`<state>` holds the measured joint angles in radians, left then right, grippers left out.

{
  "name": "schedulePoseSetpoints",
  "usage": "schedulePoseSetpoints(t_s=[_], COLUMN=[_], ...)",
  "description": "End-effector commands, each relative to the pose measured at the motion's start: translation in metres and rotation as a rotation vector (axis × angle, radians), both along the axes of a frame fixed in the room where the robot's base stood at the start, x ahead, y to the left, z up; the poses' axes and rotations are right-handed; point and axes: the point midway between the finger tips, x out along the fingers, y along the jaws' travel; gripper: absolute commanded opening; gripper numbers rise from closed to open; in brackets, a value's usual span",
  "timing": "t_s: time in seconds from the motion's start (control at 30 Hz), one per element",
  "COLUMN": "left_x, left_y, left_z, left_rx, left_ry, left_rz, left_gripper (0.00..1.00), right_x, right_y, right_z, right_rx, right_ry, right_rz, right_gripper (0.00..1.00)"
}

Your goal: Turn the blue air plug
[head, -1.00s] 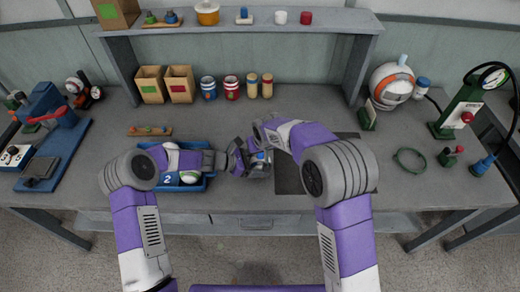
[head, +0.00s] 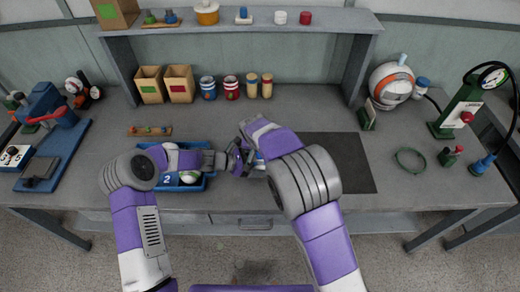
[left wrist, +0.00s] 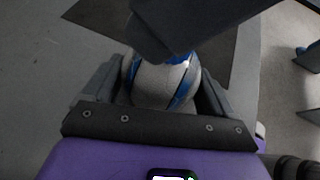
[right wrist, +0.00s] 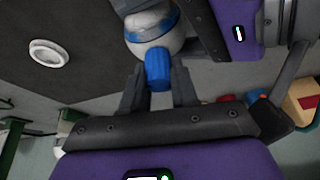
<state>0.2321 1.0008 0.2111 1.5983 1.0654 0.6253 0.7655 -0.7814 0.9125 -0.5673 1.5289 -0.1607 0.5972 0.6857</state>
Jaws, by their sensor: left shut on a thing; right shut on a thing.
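A pale grey ball with blue bands (left wrist: 160,85) is held between the fingers of my left gripper (left wrist: 158,90); it also shows in the right wrist view (right wrist: 145,28). The blue air plug (right wrist: 158,68) sticks out of the ball's side. My right gripper (right wrist: 158,90) is shut on the plug, one finger on each side. In the head view, my left gripper (head: 232,160) and the right one meet above the table's front middle, and the right arm mostly hides the ball. How far the plug is turned cannot be told.
A blue tray (head: 209,183) marked 2, with a white-and-green ball (head: 190,177), lies under my left forearm. A dark mat (head: 345,165) lies to the right. Boxes and cans stand behind.

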Motion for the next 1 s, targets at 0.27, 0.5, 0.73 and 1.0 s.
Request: schedulePoseSetpoints(t_s=[0.27,0.5,0.73,1.0], left_x=[-0.003,-0.002,-0.002,-0.001], left_y=[0.003,0.003,0.002,0.002], left_z=[-0.008,-0.007,-0.005,-0.004], left_rx=[0.013,0.011,0.009,0.007], left_ry=[0.011,0.01,0.008,0.006], left_rz=[0.004,0.002,0.002,0.002], left_gripper=[0.67,0.67,0.67,0.67], right_x=[0.004,0.002,0.001,-0.012], right_y=[0.003,0.001,0.001,0.004], right_z=[0.007,0.004,0.004,0.038], right_rx=[0.008,0.005,0.003,0.006], right_ry=[-0.017,-0.011,-0.007,-0.011], right_rz=[0.003,0.003,0.002,0.003], right_gripper=[0.0,0.54,0.54,0.54])
